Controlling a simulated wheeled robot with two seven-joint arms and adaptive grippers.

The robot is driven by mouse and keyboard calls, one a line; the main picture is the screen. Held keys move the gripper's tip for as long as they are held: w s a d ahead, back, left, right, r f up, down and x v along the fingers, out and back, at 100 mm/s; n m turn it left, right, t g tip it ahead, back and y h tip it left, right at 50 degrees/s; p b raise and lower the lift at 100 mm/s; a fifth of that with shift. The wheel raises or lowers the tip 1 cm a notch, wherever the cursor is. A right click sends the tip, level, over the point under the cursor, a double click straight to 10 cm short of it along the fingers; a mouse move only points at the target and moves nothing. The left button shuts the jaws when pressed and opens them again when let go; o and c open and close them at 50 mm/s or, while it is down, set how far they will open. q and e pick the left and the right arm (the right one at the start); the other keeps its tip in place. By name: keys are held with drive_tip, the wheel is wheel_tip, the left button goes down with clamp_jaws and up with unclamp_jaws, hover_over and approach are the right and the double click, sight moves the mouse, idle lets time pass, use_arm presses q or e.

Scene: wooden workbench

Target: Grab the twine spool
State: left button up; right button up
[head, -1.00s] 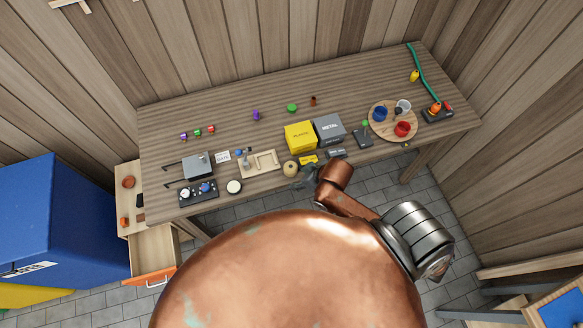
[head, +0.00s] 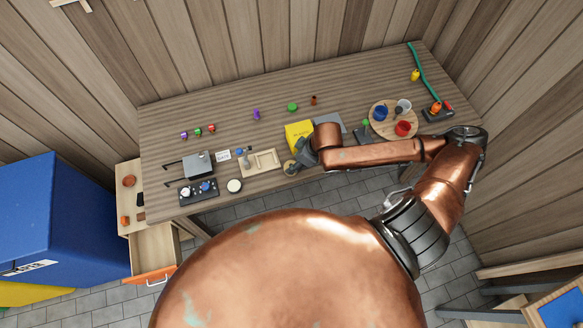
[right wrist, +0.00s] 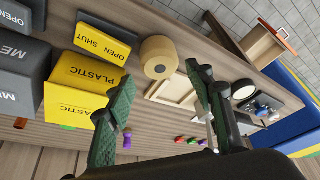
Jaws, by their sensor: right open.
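The twine spool (head: 290,167) is a tan roll standing near the front edge of the workbench, partly hidden by my right gripper in the head view. In the right wrist view the spool (right wrist: 158,50) shows whole, with a dark hole in its face. My right gripper (head: 298,164) is beside the spool, on its right in the head view. In the right wrist view its two green-padded fingers (right wrist: 160,78) are spread wide and empty, with the spool showing beyond the gap between them. I cannot tell the exact distance. My left gripper is out of view.
A yellow bin marked PLASTIC (right wrist: 80,88) and a grey METAL bin (right wrist: 20,80) stand close by. A yellow OPEN SHUT plate (right wrist: 105,45) lies near the spool. A wooden tray (head: 262,161) is on the spool's other side. An open drawer (head: 155,250) is at left.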

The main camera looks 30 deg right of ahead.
drive_tip(key=x, duration=0.6)
drive_tip(key=shift+s+f+b, duration=0.15)
drive_tip(key=shift+s+b, duration=0.1)
drive_tip(key=shift+b, duration=0.1)
drive_tip(key=shift+c, duration=0.2)
drive_tip(key=c, duration=0.9)
